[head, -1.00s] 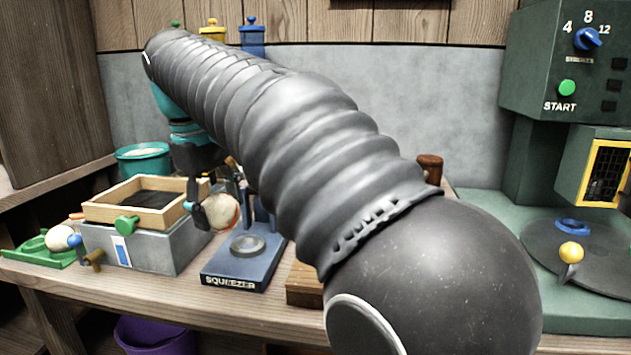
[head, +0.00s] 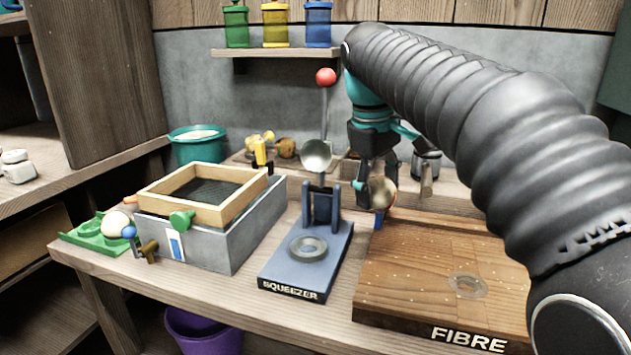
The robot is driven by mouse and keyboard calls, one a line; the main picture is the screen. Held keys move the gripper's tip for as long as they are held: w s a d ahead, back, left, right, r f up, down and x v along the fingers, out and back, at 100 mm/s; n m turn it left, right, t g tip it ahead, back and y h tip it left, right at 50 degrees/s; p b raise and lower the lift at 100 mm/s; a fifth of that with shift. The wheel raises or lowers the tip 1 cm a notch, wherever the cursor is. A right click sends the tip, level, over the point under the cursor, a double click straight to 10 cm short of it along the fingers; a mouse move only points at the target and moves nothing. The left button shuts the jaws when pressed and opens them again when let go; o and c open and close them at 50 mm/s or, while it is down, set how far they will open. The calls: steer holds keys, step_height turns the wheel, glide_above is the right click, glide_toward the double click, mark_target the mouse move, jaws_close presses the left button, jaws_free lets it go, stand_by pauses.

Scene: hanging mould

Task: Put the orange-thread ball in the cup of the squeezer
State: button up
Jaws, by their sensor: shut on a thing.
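My gripper (head: 374,192) hangs down at the right of the squeezer, above the back left of the fibre board. It is shut on the ball (head: 383,194), which looks tan and shaded with an orange edge on its right. A finger covers part of its left side. The squeezer (head: 330,262) has a blue base with a grey ring and a blue upright. A shiny metal cup (head: 316,157) stands above the upright, below a lever with a red knob (head: 326,77). The cup looks empty. The ball is apart from it, lower and to the right.
The wooden fibre board (head: 400,290) lies right of the squeezer. A grey box with a wooden-framed screen (head: 215,212) stands left. Another pale ball (head: 118,225) sits on a green tray (head: 85,238). A teal bucket (head: 196,145) and a shelf (head: 270,51) with canisters are behind.

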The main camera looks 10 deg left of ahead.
steer(key=a+f+n+p, duration=0.15)
steer(key=a+n, duration=0.25)
steer(key=a, duration=0.9)
steer(key=shift+y, duration=0.3)
steer(key=shift+s+d+f+b, duration=0.15)
steer(key=shift+f+b, duration=0.9)
steer(key=shift+f, duration=1.1)
steer(key=shift+s+d+f+b, duration=0.1)
steer(key=shift+f+b, duration=0.9)
steer(key=shift+f, duration=1.1)
steer(key=shift+f, duration=0.1)
steer(key=o, duration=1.3)
steer(key=r, duration=0.4)
steer(key=s+r, duration=0.1)
steer(key=r, duration=0.3)
steer(key=s+r, duration=0.1)
steer(key=r, duration=0.2)
steer(key=shift+s+a+r, duration=0.15)
steer(key=shift+a+r, duration=0.1)
steer(key=shift+r, duration=0.15)
